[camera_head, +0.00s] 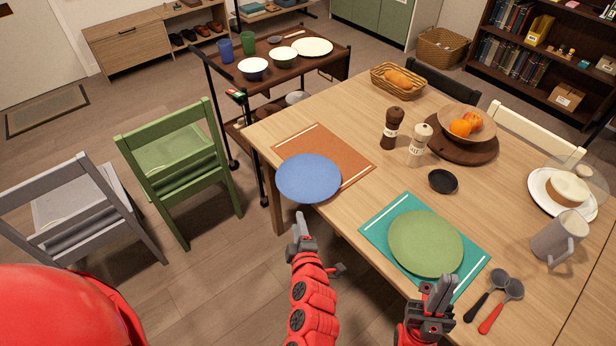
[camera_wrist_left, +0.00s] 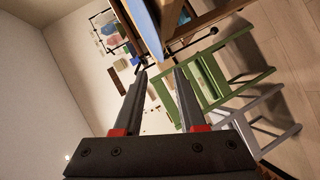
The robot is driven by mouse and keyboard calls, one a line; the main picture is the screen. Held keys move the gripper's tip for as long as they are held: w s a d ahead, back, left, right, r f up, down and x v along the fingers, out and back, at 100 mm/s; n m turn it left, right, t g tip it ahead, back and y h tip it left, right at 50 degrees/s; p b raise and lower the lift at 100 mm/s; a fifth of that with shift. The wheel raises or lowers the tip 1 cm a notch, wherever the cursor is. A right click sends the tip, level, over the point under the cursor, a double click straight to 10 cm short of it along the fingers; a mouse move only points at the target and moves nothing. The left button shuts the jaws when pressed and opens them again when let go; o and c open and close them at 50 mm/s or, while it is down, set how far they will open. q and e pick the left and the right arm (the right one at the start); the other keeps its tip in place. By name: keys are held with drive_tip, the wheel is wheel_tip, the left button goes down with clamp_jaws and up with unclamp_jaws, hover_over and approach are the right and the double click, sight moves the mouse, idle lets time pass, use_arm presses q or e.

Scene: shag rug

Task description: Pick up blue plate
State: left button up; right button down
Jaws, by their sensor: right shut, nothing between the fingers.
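The blue plate (camera_head: 308,178) lies on the orange placemat (camera_head: 345,165) at the near left edge of the table, its near rim reaching over the edge. My left gripper (camera_head: 300,226) is just in front of and below the plate in the head view, apart from it. In the left wrist view its fingers (camera_wrist_left: 161,78) are spread with nothing between them, and part of the blue plate (camera_wrist_left: 144,24) shows beyond them at the top. My right gripper (camera_head: 440,290) is shut and empty near the front edge of the green placemat.
A green plate (camera_head: 426,244) lies on the green placemat (camera_head: 374,232) to the right. A pepper mill (camera_head: 392,128), a salt shaker (camera_head: 419,145) and a small black dish (camera_head: 442,181) stand behind. A green chair (camera_head: 178,165) and a trolley (camera_head: 285,62) are left of the table.

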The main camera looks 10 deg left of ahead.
use_arm(q)
drive_tip(key=p, duration=0.2)
approach(289, 196)
drive_tip(key=w, duration=0.2)
drive_tip(key=p+x, duration=0.1)
drive_tip(key=x, duration=0.1)
drive_tip(key=p+x, duration=0.2)
drive_tip(key=x, duration=0.1)
drive_tip(key=shift+a+f, duration=0.4)
drive_tip(key=shift+a, duration=0.1)
drive_tip(key=shift+w+a+f, duration=0.2)
drive_tip(key=shift+w+f, duration=0.1)
drive_tip(key=shift+w, duration=0.1)
clamp_jaws()
idle(0.5)
